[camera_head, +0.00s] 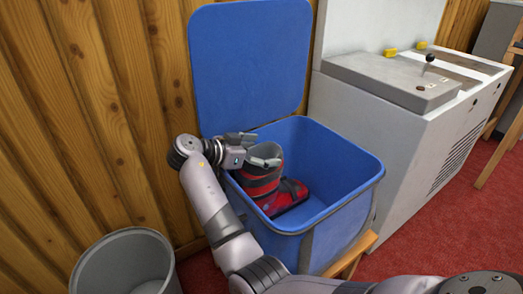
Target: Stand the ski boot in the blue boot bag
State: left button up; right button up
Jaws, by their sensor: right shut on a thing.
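The blue boot bag (337,148) is an open box-shaped bag with its lid (250,62) raised against the wooden wall. The red and black ski boot (287,193), with a grey cuff, is inside the bag near its left side. It looks upright, its toe pointing right. I cannot tell whether its sole touches the bag's floor. My right gripper (266,150) reaches in over the bag's left rim and is shut on the boot at the top of its cuff. My left gripper is not in view.
A grey bin (124,262) stands at the lower left. A large grey-white machine (395,110) with a lever stands right of the bag. The bag rests on a wooden support (352,254) above red carpet (440,225). Inside the bag, room is free right of the boot.

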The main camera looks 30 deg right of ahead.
jog(key=shift+r, duration=0.2)
jog(key=o, duration=1.8)
jog(key=shift+f, duration=0.1)
jog(key=shift+s+f, duration=0.1)
jog(key=shift+f, duration=0.1)
notch_tip(320, 180, up, 10)
jog(key=shift+r, duration=0.25)
